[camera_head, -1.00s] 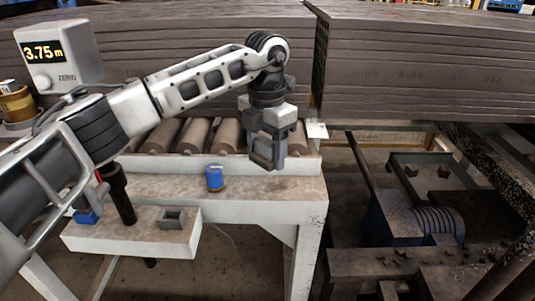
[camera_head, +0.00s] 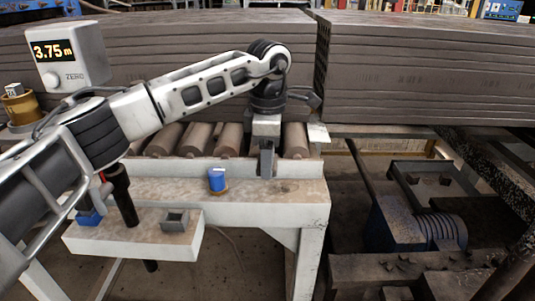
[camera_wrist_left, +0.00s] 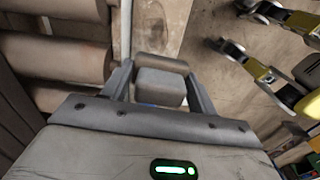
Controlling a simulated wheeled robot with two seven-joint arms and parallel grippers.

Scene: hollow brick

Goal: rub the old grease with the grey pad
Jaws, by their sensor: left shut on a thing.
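My left gripper (camera_head: 266,172) points down at the bench's roller edge, right of the blue pot. In the left wrist view its fingers (camera_wrist_left: 160,95) are shut on the grey pad (camera_wrist_left: 160,86), a small block with a brownish far side. In the head view the fingers largely hide the pad. The pale bench (camera_head: 305,200) has dull brown staining on its top near the gripper. I cannot tell for certain which patch is the old grease, or whether the pad touches the bench. My right gripper is not in view.
Brown rollers (camera_head: 228,139) and stacked brown slabs (camera_head: 180,65) lie behind. A lower shelf (camera_head: 150,240) carries a small grey square holder (camera_head: 175,220) and a black cylinder (camera_head: 121,195). A 3.75 m display (camera_head: 75,55) stands at left.

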